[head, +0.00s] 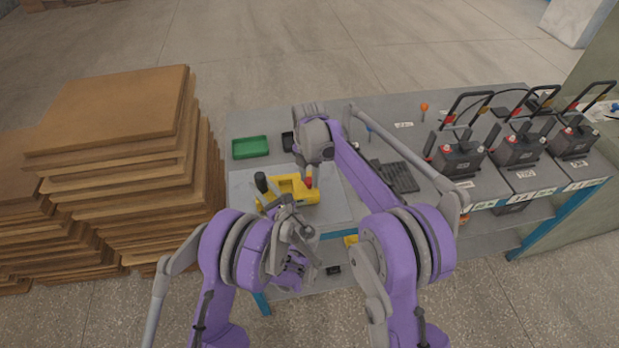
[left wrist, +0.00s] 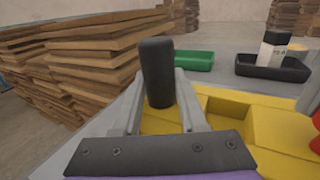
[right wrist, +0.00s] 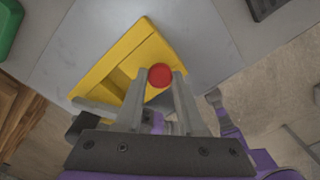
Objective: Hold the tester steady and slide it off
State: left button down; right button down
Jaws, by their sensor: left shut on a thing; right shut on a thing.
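The tester (head: 290,186) is a yellow frame with a black upright handle (head: 261,182) at its left end and a red knob (head: 309,171) at its right end. It sits over a light grey mat (head: 335,208) on the bench. In the left wrist view, my left gripper (left wrist: 160,88) is shut on the black handle (left wrist: 157,65). In the right wrist view, my right gripper (right wrist: 158,82) is shut at the red knob (right wrist: 161,75); the fingers hide what lies under the knob. Whether the tester touches the mat cannot be told.
A green tray (head: 251,147) and a black tray (left wrist: 272,68) holding a small bottle lie behind the tester. Several black batteries (head: 458,160) with raised handles stand at the bench's right. A dark grid panel (head: 400,177) lies between. Stacked brown boards (head: 115,120) rise close on the left.

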jog(key=w, duration=0.4)
jog(key=shift+a, duration=0.3)
jog(key=c, duration=0.5)
grip_release()
notch_tip(320, 180, up, 12)
